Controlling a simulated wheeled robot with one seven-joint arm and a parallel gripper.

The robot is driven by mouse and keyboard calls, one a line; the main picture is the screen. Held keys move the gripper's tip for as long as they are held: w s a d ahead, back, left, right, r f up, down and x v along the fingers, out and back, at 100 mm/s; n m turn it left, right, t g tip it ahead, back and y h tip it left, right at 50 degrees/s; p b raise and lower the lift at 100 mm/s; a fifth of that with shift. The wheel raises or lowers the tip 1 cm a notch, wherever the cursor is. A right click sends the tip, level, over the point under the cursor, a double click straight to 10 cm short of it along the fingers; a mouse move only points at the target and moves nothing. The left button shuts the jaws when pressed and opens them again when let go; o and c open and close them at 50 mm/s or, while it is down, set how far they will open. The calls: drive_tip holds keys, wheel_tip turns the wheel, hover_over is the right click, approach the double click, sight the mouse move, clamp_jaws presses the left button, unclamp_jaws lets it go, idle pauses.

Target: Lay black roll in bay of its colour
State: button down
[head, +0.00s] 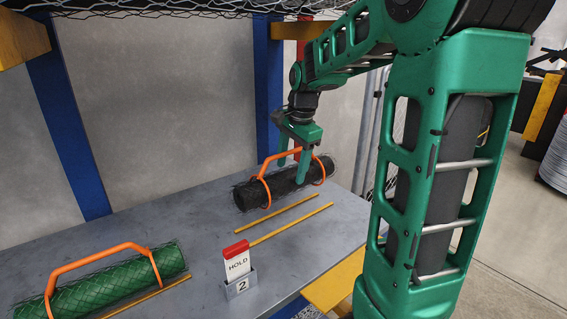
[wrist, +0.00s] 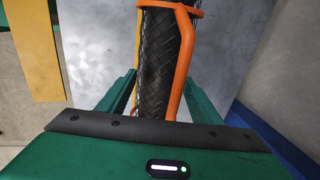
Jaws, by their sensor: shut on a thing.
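The black mesh roll (head: 283,187) with an orange handle (head: 262,178) is at the far right part of the grey table. My gripper (head: 292,171) comes down from above and is shut on the orange handle. In the wrist view the black roll (wrist: 160,48) and its handle (wrist: 183,65) lie between my fingers. I cannot tell whether the roll touches the table. Two yellow strips (head: 291,221) lie on the table just in front of the roll. No black colour mark for a bay shows.
A green mesh roll (head: 130,278) with an orange handle lies at the front left, beside another yellow strip (head: 150,297). A small HOLD sign (head: 238,262) over a number 2 stands at the table's front. Blue posts (head: 268,85) rise behind. The table (head: 180,220) between the rolls is clear.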

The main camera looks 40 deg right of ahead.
drive_tip(key=shift+f, duration=4.15)
drive_tip(key=shift+f, duration=0.3)
drive_tip(key=c, duration=0.5)
unclamp_jaws()
drive_tip(key=shift+f, duration=0.1)
drive_tip(key=r, duration=0.3)
drive_tip(key=s+r, duration=0.1)
drive_tip(key=r, duration=0.3)
drive_tip(key=s+r, duration=0.1)
drive_tip(key=r, duration=0.2)
drive_tip(key=shift+r, duration=0.35)
